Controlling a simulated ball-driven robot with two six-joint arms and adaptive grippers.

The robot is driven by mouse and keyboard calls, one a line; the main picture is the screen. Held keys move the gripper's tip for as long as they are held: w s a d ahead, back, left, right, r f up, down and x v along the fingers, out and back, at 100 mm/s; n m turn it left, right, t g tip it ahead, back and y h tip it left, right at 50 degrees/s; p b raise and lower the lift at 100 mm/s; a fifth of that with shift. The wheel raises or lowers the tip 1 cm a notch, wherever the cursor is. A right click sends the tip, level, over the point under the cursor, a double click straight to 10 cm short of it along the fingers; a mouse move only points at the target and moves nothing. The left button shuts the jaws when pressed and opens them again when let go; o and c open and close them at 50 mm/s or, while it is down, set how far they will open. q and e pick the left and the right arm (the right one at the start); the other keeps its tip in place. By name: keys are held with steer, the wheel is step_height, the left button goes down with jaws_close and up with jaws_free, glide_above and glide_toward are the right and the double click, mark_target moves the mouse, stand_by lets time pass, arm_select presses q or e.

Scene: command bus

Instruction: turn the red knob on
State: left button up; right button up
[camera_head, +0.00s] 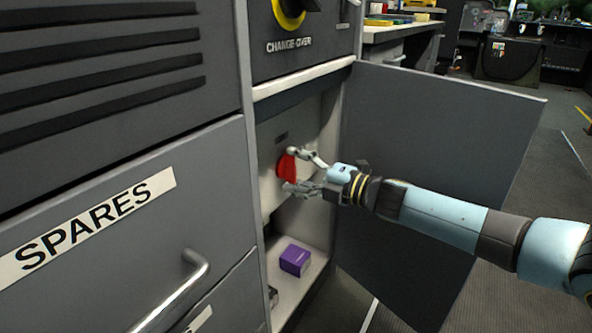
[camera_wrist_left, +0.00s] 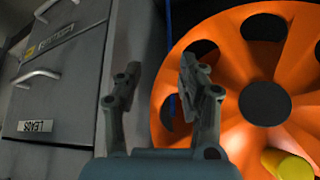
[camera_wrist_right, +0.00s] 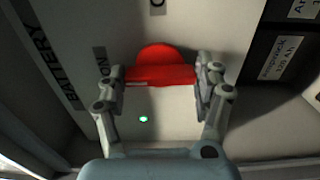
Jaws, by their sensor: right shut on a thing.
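The red knob (camera_head: 287,167) is on the back panel inside an open cabinet compartment. In the right wrist view the red knob (camera_wrist_right: 160,68) shows a round base with a raised bar across it. My right gripper (camera_head: 296,170) reaches into the compartment, and its fingers are closed on the two ends of the bar. It also shows in the right wrist view (camera_wrist_right: 160,78). A small green light shows on the panel by the knob. My left gripper (camera_wrist_left: 155,75) is open and empty, seen only in its own wrist view.
The open cabinet door (camera_head: 430,150) stands to the right, behind my right arm. A purple box (camera_head: 295,260) lies on the compartment floor. A drawer labelled SPARES (camera_head: 120,250) is at left. An orange wheel-like reel (camera_wrist_left: 225,70) is close to my left gripper.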

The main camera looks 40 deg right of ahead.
steer(key=shift+f, duration=0.1)
steer(key=o, duration=1.2)
